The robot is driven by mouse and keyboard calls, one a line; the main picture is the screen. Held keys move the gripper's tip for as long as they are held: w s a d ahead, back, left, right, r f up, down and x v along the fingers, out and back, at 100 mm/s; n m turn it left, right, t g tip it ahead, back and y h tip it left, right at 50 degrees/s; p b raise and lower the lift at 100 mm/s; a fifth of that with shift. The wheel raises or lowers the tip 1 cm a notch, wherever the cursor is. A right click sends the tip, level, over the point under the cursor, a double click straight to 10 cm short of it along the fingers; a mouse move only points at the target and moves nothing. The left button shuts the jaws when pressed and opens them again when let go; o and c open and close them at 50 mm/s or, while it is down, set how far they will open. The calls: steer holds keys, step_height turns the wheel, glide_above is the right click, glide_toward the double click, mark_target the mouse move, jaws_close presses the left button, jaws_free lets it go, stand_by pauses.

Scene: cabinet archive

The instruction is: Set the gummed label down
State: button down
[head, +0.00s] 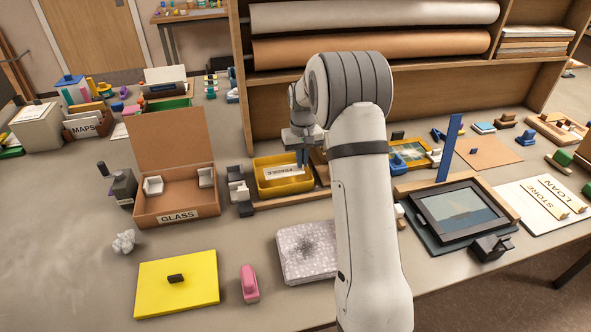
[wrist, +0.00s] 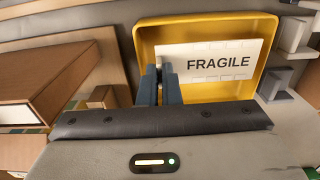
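The gummed label (wrist: 218,62) is a white strip printed FRAGILE, with faint dashes along its long edges. It also shows in the head view (head: 283,171), within the outline of a yellow tray (head: 262,186). In the wrist view the tray (wrist: 146,38) surrounds it on the top and right. My gripper (wrist: 160,70) is at the label's left end, its two dark blue fingers close together on it. In the head view my gripper (head: 302,158) points down over the tray's right part. I cannot tell whether the label touches the tray floor.
An open cardboard box marked GLASS (head: 178,216) stands left of the tray. A speckled grey block (head: 306,252), a pink object (head: 249,284) and a yellow slab (head: 177,285) lie in front. A black-framed picture (head: 458,212) lies right of my arm. The shelf (head: 400,88) rises behind.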

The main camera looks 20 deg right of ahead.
mark_target(302, 172)
steer(key=shift+f, duration=2.55)
steer(key=c, duration=1.9)
jaws_free()
steer(key=shift+r+p, duration=0.1)
steer(key=shift+p, duration=0.2)
step_height(302, 172, up, 12)
steer(key=shift+f+b, duration=0.1)
steer(key=shift+b, duration=0.55)
steer(key=s+a+r+t, duration=0.1)
steer(key=s+a+r, duration=0.1)
steer(key=s+r, duration=0.5)
steer(key=s+a+r+t, duration=0.1)
steer(key=s+a+r, duration=0.1)
steer(key=s, duration=0.9)
steer(key=shift+t, duration=0.5)
steer(key=shift+s+a+f, duration=0.3)
steer(key=shift+s+f, duration=0.1)
steer(key=shift+s, duration=2.5)
steer(key=shift+s+a+f, duration=0.35)
steer(key=shift+s+f, duration=0.1)
steer(key=shift+s, duration=2.45)
steer(key=shift+s+a+f, duration=0.3)
steer(key=shift+s+f, duration=0.1)
steer(key=shift+s, duration=2.5)
